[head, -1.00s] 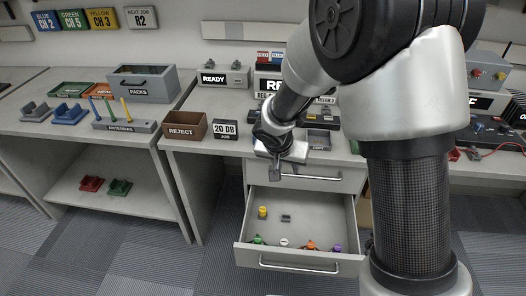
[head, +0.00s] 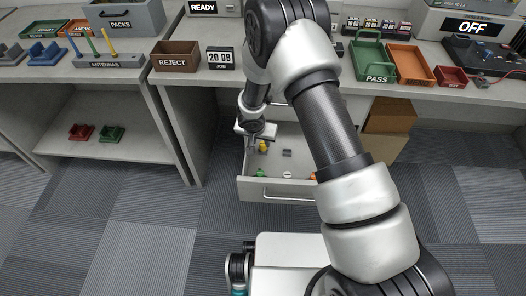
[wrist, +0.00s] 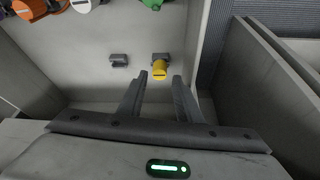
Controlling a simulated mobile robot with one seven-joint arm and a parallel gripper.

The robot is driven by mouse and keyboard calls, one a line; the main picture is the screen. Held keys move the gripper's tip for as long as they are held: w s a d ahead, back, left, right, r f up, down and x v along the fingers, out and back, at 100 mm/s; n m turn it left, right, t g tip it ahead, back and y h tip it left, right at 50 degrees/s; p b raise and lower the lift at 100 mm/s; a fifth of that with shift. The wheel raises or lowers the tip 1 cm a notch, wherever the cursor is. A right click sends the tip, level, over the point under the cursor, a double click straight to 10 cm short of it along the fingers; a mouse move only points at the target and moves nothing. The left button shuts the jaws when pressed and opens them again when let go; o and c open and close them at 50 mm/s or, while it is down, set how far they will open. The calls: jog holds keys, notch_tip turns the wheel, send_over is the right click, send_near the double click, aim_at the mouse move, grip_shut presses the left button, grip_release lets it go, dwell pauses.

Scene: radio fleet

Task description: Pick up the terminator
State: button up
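An open drawer (head: 285,188) under the bench holds several small fittings; none carries a readable name, so I cannot tell which is the terminator. A yellow fitting with a grey base (wrist: 160,70) lies in the drawer, and it also shows in the head view (head: 263,146). A small grey block (wrist: 119,60) lies to its left in the wrist view. Green (wrist: 153,4), white (wrist: 84,5) and orange (wrist: 30,8) fittings lie at the top edge there. My gripper (wrist: 160,77) is open and empty, with the yellow fitting seen between and beyond its fingertips.
The drawer's side wall (wrist: 212,45) stands close right of the fingers in the wrist view. A reject bin (head: 176,56), a 20 dB job sign (head: 221,58) and a green pass tray (head: 376,63) stand on the bench above. My arm hides part of the drawer.

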aim_at(263, 144)
jog(key=shift+w+x, duration=0.1)
jog(key=shift+x, duration=1.4)
jog(key=shift+w+x, duration=0.15)
jog(key=shift+x, duration=1.3)
jog(key=shift+r, duration=0.1)
grip_shut()
